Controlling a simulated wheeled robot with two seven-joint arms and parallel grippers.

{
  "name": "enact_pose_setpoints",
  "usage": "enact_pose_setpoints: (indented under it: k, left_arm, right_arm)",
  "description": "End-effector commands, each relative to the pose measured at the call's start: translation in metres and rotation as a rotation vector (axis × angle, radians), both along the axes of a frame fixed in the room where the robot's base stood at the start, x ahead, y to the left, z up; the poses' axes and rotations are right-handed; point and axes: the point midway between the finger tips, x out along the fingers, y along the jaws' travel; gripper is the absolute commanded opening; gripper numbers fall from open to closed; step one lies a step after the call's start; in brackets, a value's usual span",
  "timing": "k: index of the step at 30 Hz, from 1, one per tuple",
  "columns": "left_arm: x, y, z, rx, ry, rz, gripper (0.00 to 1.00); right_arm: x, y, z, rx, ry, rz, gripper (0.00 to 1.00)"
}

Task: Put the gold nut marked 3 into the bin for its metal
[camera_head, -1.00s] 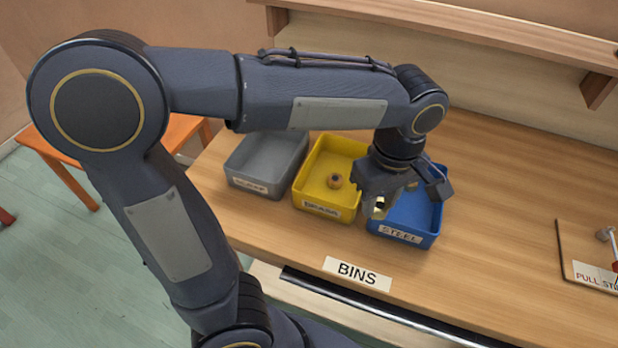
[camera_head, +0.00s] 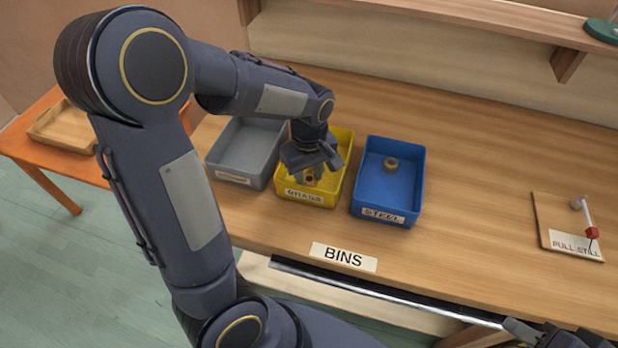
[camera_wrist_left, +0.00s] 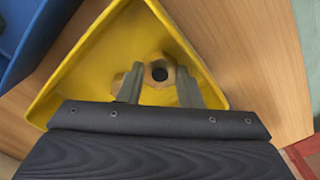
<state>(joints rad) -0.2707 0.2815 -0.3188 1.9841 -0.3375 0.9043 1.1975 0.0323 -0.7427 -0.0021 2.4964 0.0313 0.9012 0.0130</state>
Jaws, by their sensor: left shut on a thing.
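My left gripper (camera_head: 311,174) is over the yellow bin (camera_head: 337,178), labelled BRASS. It is shut on a gold nut (camera_head: 310,180), its number not readable. In the left wrist view the gold nut (camera_wrist_left: 151,84) shows between the two fingers, with a dark round hole, above the yellow bin (camera_wrist_left: 100,62). I cannot tell how high it is above the floor or where the bin's other nut lies. The blue bin (camera_head: 372,192), labelled STEEL, holds a tan nut (camera_head: 391,164). My right gripper (camera_head: 550,335) is partly in view at the bottom right; its jaws are unclear.
A grey bin (camera_head: 225,155) stands left of the yellow one, its label unclear. A BINS sign (camera_head: 343,257) lies in front. A board (camera_head: 560,230) with a red-tipped lever is at the right. A shelf (camera_head: 450,18) runs behind. The table between bins and board is clear.

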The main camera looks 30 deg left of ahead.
Motion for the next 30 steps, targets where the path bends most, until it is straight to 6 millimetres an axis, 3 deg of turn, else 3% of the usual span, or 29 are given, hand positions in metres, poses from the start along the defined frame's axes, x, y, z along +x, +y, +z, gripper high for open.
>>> enact_pose_setpoints:
  k: [4,16,17,18,30]
  left_arm:
    - [-0.001,-0.001,-0.018,0.0,0.002,-0.001,0.06]
    - [0.0,-0.001,-0.023,0.0,0.0,0.0,0.06]
    - [0.0,-0.001,-0.022,0.0,0.0,0.0,0.34]
    - [0.0,-0.001,-0.022,0.0,0.0,0.0,0.4]
    - [0.0,-0.001,-0.013,-0.001,-0.003,0.0,0.41]
  right_arm:
    - [0.0,0.0,-0.001,0.0,0.0,0.0,0.36]
    - [0.0,0.0,-0.005,0.0,0.0,0.0,0.36]
    - [0.0,0.0,-0.004,0.0,0.0,0.0,0.36]
    - [0.0,0.0,-0.004,0.0,0.0,0.0,0.36]
    - [0.0,0.0,0.0,0.0,0.0,0.0,0.36]
